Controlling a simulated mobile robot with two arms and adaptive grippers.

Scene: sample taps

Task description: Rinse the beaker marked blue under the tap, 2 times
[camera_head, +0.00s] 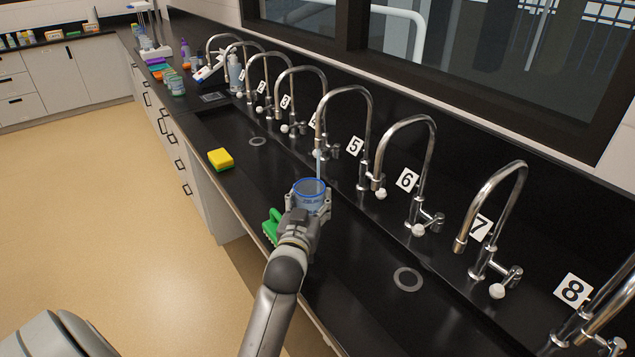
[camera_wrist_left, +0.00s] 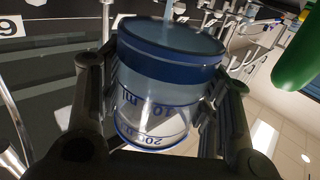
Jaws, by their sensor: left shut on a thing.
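The beaker with a blue band (camera_head: 309,187) is clear glass and is held over the black sink counter. In the left wrist view the beaker (camera_wrist_left: 165,85) shows its blue rim band and blue volume marks. My left gripper (camera_head: 308,203) is shut around its sides. Tap 5 (camera_head: 345,90) has its spout above the beaker, and a thin pale stream of water (camera_head: 318,164) runs from it into the beaker's mouth. The water level inside is hard to tell. My right gripper is not in view.
A green brush-like thing (camera_head: 271,226) is just left of the gripper. A yellow sponge (camera_head: 220,159) lies on the counter edge. Tap 6 (camera_head: 408,122) and tap 7 (camera_head: 500,180) stand to the right. Bottles and a rack crowd the far counter end.

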